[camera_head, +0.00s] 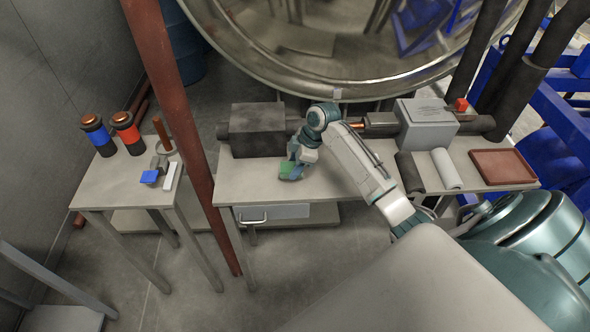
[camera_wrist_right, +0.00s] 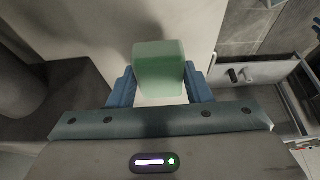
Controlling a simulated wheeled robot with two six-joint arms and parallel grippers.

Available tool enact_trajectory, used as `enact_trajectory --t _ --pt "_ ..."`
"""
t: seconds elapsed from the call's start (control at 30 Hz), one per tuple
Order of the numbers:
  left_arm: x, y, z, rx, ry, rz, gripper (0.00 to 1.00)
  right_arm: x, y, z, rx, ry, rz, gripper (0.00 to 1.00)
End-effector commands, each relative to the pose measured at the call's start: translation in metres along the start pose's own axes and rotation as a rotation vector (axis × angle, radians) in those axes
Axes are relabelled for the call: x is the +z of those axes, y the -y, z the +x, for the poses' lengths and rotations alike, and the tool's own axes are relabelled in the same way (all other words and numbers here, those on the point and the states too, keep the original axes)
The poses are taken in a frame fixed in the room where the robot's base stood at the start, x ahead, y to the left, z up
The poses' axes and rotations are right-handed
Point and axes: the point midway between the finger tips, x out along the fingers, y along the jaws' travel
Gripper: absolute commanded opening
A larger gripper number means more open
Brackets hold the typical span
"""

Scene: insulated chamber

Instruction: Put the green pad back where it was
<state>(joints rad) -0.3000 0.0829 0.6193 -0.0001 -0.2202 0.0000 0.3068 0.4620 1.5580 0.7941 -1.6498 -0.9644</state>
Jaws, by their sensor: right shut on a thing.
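The green pad (camera_wrist_right: 159,68) is a small block between the two blue fingers of my right gripper (camera_wrist_right: 160,88) in the right wrist view. The fingers are shut on its sides. In the head view the green pad (camera_head: 287,168) shows at the tip of my right gripper (camera_head: 291,172), over the left part of the grey table (camera_head: 262,185). I cannot tell whether the pad touches the tabletop. My left gripper is not in view.
A dark box (camera_head: 257,130) stands behind the gripper. A grey box (camera_head: 427,125) and a red-brown tray (camera_head: 503,167) are at the right. A blue pad (camera_head: 149,177) lies on the left side table (camera_head: 98,190). A drawer (camera_head: 272,213) sits under the front edge. A red-brown post (camera_head: 178,100) stands between the tables.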

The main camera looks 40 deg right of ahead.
Motion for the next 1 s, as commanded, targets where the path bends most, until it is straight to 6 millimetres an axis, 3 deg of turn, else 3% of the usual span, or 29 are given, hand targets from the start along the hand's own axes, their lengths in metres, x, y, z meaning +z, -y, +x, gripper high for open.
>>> enact_trajectory --t 0.23,0.57,0.6,0.7,1.0 --pt "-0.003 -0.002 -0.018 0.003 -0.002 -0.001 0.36 0.011 0.002 0.027 -0.003 0.001 0.003 0.23" --pt "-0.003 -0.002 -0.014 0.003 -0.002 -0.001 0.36 0.014 0.001 0.032 -0.001 0.001 0.001 0.23" --pt "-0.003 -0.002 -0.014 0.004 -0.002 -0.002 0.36 0.014 0.001 0.032 -0.001 0.001 0.001 0.47" --pt "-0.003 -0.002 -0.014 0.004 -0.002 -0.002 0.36 0.014 0.001 0.032 -0.001 0.001 0.001 0.66" --pt "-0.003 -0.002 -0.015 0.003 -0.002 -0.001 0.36 0.013 0.001 0.030 -0.001 0.001 0.000 0.66"
